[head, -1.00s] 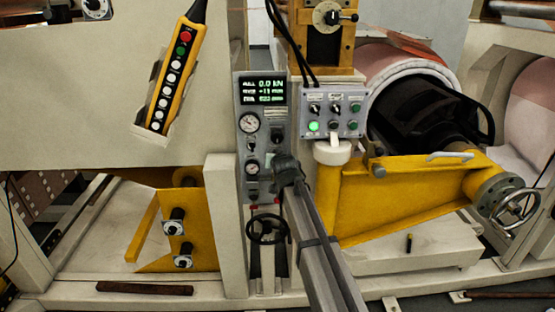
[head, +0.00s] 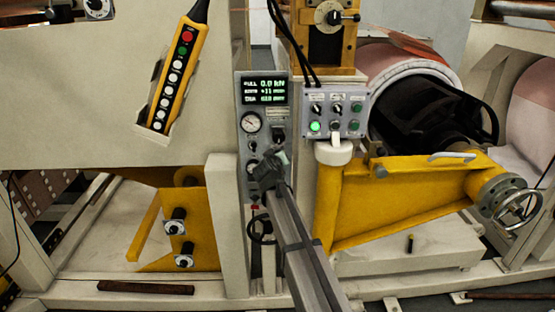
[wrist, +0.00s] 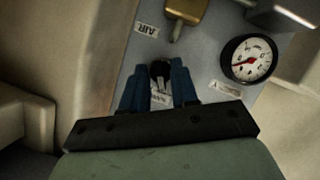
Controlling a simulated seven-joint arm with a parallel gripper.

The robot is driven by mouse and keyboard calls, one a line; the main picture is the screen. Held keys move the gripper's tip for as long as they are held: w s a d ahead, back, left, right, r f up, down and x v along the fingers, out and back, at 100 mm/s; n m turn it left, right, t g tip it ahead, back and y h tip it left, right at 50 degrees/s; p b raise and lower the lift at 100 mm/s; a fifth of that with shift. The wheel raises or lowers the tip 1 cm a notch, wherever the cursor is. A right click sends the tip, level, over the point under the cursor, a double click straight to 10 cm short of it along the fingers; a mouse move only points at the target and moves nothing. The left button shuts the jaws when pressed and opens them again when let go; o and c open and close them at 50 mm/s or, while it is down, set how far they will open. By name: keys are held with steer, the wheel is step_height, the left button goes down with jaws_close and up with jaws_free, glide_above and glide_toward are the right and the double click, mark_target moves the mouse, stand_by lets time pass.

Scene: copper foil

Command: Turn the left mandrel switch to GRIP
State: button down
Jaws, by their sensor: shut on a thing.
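My gripper (head: 264,164) is at the tall grey panel (head: 241,142) in the head view, in front of its lower part, and hides part of it. In the wrist view, the blue fingers of my gripper (wrist: 159,88) are shut on a small round black switch knob (wrist: 159,68), one finger on each side. A pale mark shows on the knob. A white label (wrist: 160,99) lies between the fingers, partly hidden and unreadable. Which way the knob points, and whether it is the left mandrel switch, I cannot tell.
A dial gauge (wrist: 248,58) and a brass fitting (wrist: 187,14) are close to the fingers. An AIR label (wrist: 146,30) is beside them. A control box (head: 335,112) with a lit green button, a yellow arm (head: 400,195) and a pendant (head: 178,75) are nearby.

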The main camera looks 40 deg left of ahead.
stand_by(0.5)
steer(key=c, duration=1.2)
jaws_free()
steer(key=v, duration=1.3)
steer(key=shift+s+d+r, duration=0.2)
steer(key=shift+s, duration=0.15)
